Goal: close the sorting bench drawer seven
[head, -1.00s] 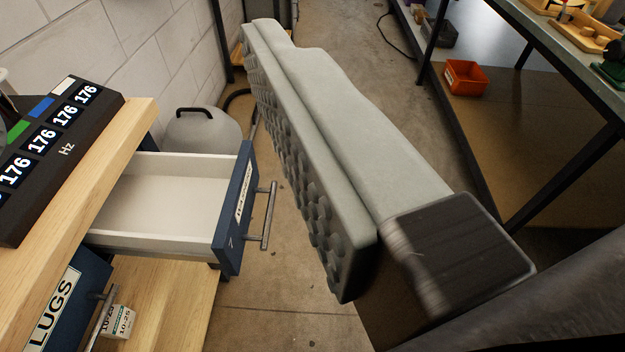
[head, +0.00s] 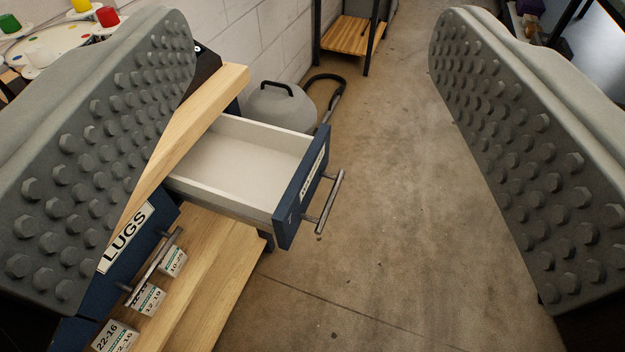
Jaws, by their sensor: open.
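The open drawer (head: 291,196) sticks out from under the wooden bench top at the centre left. It has a blue front, a white empty inside and a metal bar handle (head: 330,202). A small mark, perhaps a 7, and a label too slanted to read are on its front. My gripper (head: 312,150) is open and empty, with one studded grey finger at the left and the other at the right. The drawer shows between the fingers, farther off than they are, with no visible contact. The left finger hides part of the bench.
A blue drawer marked LUGS (head: 125,240) sits at the lower left. Small labelled boxes (head: 150,298) stand on the wooden shelf (head: 225,262) below. A grey canister (head: 280,106) with a hose is behind the open drawer. The concrete floor (head: 390,220) to the right is clear.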

